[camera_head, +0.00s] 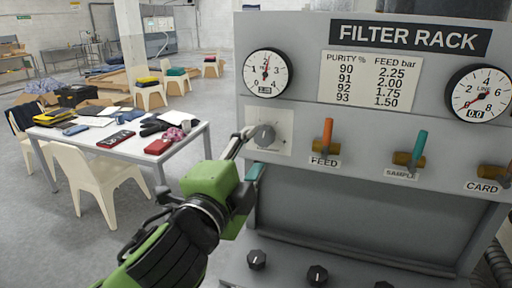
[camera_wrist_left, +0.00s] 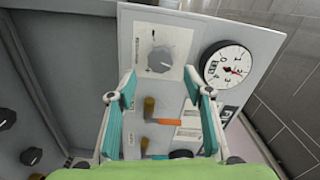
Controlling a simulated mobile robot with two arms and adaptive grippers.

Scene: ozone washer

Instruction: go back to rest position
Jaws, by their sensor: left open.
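My left gripper (camera_head: 249,152) reaches in from the lower left in the head view, in front of the left part of the filter rack panel (camera_head: 340,107). Its two fingers are spread, with nothing between the pads. A grey rotary knob (camera_head: 265,135) on a pale plate is close by the fingertips. In the left wrist view the open gripper (camera_wrist_left: 160,83) shows teal pads on both sides, and the knob (camera_wrist_left: 161,59) appears between and just beyond the tips. I cannot tell whether a finger touches it. My right gripper is not in view.
A round gauge (camera_head: 267,73) sits above the knob. The FEED valve (camera_head: 326,143) with an orange handle and the SAMPLE valve (camera_head: 411,154) are to the right. Small black knobs (camera_head: 318,274) are below. A cluttered white table (camera_head: 125,143) and chair (camera_head: 96,181) stand left.

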